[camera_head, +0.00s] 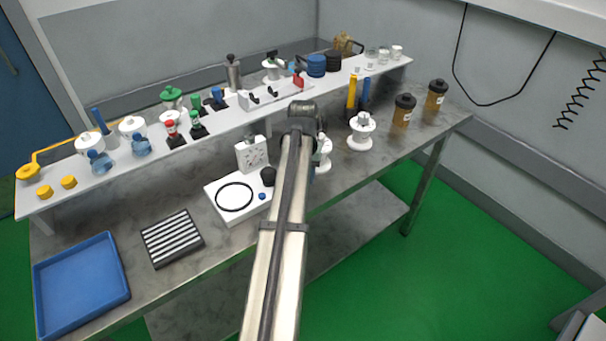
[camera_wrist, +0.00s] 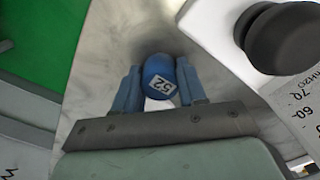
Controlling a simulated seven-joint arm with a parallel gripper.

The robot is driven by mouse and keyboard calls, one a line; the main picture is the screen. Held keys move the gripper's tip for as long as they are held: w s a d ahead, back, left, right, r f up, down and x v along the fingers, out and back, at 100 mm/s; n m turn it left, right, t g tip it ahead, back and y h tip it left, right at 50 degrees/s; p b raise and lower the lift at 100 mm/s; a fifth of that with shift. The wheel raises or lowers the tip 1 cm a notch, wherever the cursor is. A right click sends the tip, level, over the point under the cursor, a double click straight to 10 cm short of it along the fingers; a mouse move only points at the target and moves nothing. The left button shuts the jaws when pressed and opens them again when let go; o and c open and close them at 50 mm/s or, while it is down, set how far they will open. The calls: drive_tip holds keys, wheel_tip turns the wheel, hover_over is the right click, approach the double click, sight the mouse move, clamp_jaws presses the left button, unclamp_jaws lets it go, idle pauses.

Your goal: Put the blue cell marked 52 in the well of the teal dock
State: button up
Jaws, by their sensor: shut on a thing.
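The blue cell marked 52 (camera_wrist: 158,74) is a small rounded blue piece with a white label reading 52. In the wrist view it sits between the two blue fingers of my gripper (camera_wrist: 160,70), which is shut on it. The grey bench top shows behind the cell; I cannot tell how high above it the cell is. In the head view my own arm covers the gripper and the cell. I cannot make out the teal dock or its well in either view.
A white plate (camera_head: 217,193) with a black ring, dark knob and gauge stands left of my arm. A white spool-like stand (camera_head: 361,137) and brown jars (camera_head: 403,112) are to the right.

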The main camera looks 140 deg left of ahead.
drive_tip(key=shift+f, duration=0.1)
drive_tip(key=o, duration=1.1)
drive_tip(key=shift+c, duration=0.2)
wheel_tip(320, 180, up, 12)
